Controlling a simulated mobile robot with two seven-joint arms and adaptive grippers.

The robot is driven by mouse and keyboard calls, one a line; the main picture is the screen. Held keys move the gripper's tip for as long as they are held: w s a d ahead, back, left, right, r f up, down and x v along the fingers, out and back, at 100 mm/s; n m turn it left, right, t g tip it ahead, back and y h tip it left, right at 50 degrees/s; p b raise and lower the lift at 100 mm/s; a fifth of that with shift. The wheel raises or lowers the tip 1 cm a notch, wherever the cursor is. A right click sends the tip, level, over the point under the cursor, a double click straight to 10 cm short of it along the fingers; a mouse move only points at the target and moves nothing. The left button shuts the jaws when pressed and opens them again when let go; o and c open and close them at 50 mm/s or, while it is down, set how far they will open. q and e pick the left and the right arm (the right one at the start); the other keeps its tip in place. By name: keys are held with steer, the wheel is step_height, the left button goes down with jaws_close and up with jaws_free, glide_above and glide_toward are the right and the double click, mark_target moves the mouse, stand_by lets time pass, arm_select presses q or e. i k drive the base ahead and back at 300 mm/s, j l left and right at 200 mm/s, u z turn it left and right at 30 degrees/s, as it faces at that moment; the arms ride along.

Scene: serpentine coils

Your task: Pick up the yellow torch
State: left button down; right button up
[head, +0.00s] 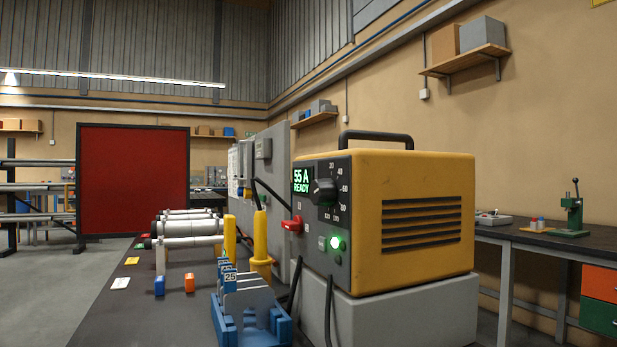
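The yellow torch (260,235) stands upright on the dark workbench, left of the yellow power unit. A dark cable runs from its top toward the grey cabinet. Its lower end meets a wider yellow base (261,266); I cannot tell how it sits in it. A blue rack with grey plates (250,322) stands in front and hides the area below the base. Neither of my grippers shows in the head view.
The yellow power unit (415,220), reading "55 A READY", sits on a grey block (405,312) to the right. Metal rollers (190,228), a yellow post (230,237), and small blue (159,286) and orange (190,283) blocks stand left. The bench's (120,322) front left is clear.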

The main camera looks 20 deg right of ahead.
mark_target(261, 257)
steer(key=j+z, duration=0.4)
steer(key=j, duration=0.15)
steer(key=j+z, duration=0.45)
steer(key=k+j+z, duration=0.15)
steer(key=j+z, duration=0.25)
steer(key=j, duration=0.2)
